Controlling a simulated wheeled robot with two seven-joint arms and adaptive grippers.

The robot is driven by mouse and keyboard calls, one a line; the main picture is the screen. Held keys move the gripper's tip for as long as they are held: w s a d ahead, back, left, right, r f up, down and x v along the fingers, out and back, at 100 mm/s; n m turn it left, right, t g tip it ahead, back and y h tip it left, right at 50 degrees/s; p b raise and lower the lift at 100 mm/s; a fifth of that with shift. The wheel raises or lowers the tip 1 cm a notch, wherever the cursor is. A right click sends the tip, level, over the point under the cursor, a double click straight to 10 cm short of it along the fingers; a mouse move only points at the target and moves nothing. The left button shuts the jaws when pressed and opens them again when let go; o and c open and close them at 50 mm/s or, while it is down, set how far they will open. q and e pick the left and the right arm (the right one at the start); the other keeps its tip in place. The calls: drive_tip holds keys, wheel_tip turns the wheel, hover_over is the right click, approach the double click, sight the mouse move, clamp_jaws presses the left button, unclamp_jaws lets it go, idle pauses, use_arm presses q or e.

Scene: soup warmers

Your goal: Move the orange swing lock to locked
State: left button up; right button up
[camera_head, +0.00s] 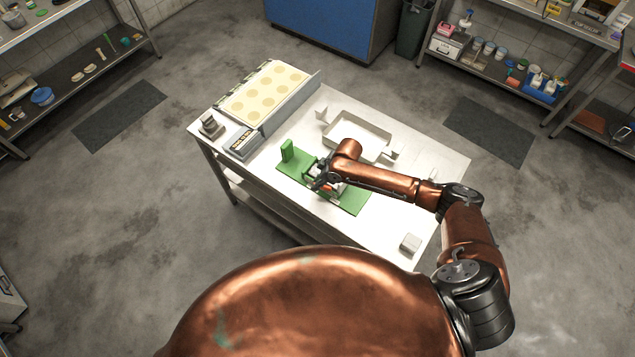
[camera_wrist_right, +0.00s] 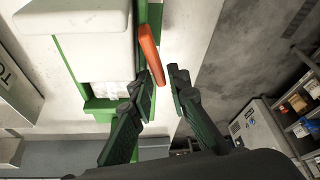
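The orange swing lock (camera_wrist_right: 150,52) is a slim bar in the right wrist view, running from the top down to the fingertips. It is beside a white block-like part (camera_wrist_right: 80,18) on the green base. In the head view the green base plate (camera_head: 353,204) lies on the white table, and a bit of orange (camera_head: 327,187) shows under my right gripper (camera_head: 321,184). In the right wrist view my right gripper (camera_wrist_right: 163,80) is open. The bar's near end is at the gap between its fingertips, close to the left finger; I cannot tell whether they touch. My left gripper is out of view.
A green upright block (camera_head: 287,150) stands at the base's left end. A white tray (camera_head: 378,129) sits behind the base, and a warmer with round lids (camera_head: 264,92) stands back left. A small white box (camera_head: 410,242) is near the front right corner. The front of the table (camera_head: 365,230) is mostly clear.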

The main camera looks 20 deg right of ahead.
drive_tip(key=c, duration=0.3)
clamp_jaws()
drive_tip(key=shift+r+m+p, duration=0.1)
drive_tip(key=shift+m+p, duration=0.3)
drive_tip(key=shift+p, duration=0.25)
drive_tip(key=shift+w+d, duration=0.1)
drive_tip(key=shift+w, duration=0.15)
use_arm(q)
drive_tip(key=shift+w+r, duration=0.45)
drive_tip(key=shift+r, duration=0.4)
use_arm(e)
drive_tip(key=shift+o, duration=1.5)
unclamp_jaws()
drive_tip(key=shift+t, duration=0.3)
